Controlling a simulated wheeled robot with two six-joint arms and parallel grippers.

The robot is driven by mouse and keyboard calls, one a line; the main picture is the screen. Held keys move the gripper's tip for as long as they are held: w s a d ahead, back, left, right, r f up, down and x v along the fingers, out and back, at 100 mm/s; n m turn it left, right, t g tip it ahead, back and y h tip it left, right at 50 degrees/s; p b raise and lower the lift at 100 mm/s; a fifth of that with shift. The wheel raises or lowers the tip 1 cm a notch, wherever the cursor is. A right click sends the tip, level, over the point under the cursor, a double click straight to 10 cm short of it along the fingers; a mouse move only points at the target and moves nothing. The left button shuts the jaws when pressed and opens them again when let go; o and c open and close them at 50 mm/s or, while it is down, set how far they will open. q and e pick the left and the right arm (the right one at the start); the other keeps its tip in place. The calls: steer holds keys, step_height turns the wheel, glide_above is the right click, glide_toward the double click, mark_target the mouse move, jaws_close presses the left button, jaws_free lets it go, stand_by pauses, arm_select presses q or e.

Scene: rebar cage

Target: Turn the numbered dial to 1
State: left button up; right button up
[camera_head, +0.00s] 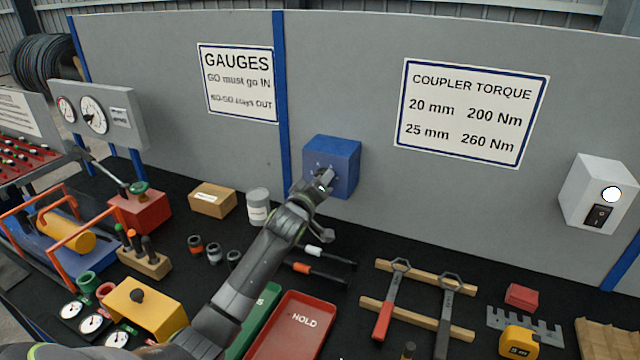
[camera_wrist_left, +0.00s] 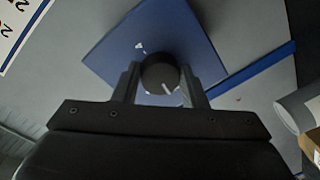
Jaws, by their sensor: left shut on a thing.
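A blue box (camera_head: 336,158) is mounted on the grey wall panel at the middle of the head view. In the left wrist view the box face (camera_wrist_left: 192,42) carries a round black dial (camera_wrist_left: 160,74) with a white pointer line and small white marks around it. The marks are too small to read. My left gripper (camera_head: 325,180) is at the box front, and in the wrist view its two fingers (camera_wrist_left: 160,84) stand on either side of the dial, shut on it. In the head view the gripper hides the dial. My right gripper is not in view.
A black bench below holds a red HOLD tray (camera_head: 291,325), a yellow block (camera_head: 146,306), a white cylinder (camera_head: 258,206), a cardboard box (camera_head: 212,198) and wrenches on wooden rails (camera_head: 412,278). A white box (camera_head: 598,192) is on the wall at right.

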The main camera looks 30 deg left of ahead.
arm_select(q)
steer(key=shift+n, duration=0.8)
steer(key=o, duration=1)
steer(key=shift+c, duration=0.2)
steer(key=shift+s, duration=0.15)
steer(key=s+d+r+b, duration=0.1)
steer(key=s+b, duration=0.1)
steer(key=s, duration=1.5)
steer(key=shift+d+b, duration=0.25)
steer(key=shift+b, duration=0.1)
